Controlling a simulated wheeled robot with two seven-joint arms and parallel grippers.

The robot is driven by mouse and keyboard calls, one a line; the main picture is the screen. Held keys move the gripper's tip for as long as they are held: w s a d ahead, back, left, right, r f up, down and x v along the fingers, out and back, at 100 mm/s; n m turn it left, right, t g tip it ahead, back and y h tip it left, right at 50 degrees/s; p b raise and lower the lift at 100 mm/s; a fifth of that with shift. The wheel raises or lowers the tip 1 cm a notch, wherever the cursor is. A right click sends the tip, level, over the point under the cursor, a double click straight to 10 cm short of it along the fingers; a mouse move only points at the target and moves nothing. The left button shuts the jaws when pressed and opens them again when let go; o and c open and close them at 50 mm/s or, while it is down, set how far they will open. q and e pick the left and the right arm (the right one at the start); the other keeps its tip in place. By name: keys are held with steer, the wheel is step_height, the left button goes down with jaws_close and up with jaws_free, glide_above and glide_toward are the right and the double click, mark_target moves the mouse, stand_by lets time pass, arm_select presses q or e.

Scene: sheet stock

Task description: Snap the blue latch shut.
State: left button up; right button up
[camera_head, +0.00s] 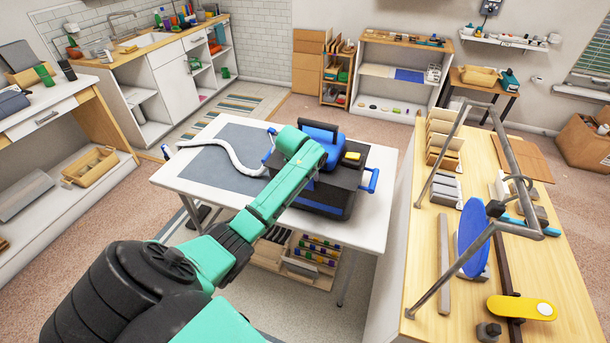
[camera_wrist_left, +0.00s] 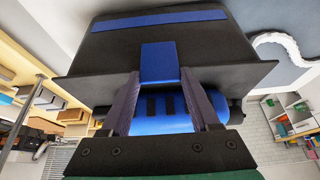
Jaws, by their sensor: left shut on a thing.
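A black-and-blue machine (camera_head: 320,198) with a white hose (camera_head: 225,148) stands on the white table. My left arm crosses in front of it, and the gripper's fingers are hidden in the head view. In the left wrist view, the blue latch (camera_wrist_left: 160,60) is a flat tab against the machine's black body (camera_wrist_left: 108,48). My left gripper (camera_wrist_left: 160,76) has a finger at each side of the latch's lower end and is shut on it. A blue rounded part (camera_wrist_left: 162,124) shows behind the fingers. I cannot tell whether the latch is fastened. My right gripper is out of view.
The white table (camera_head: 350,230) has a grey mat (camera_head: 210,162), with bare room left of the machine. A yellow part (camera_head: 352,157) is on the machine's top, and a blue side handle (camera_head: 371,181) sticks out right. A wooden bench (camera_head: 475,265) with a metal frame stands at right.

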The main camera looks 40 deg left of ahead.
arm_select(q)
steer(key=o, duration=1.4)
steer(key=shift+w+f, duration=0.1)
steer(key=shift+c, duration=0.2)
steer(key=b+v, duration=0.3)
steer(key=v, duration=1.1)
steer(key=shift+r, duration=0.3)
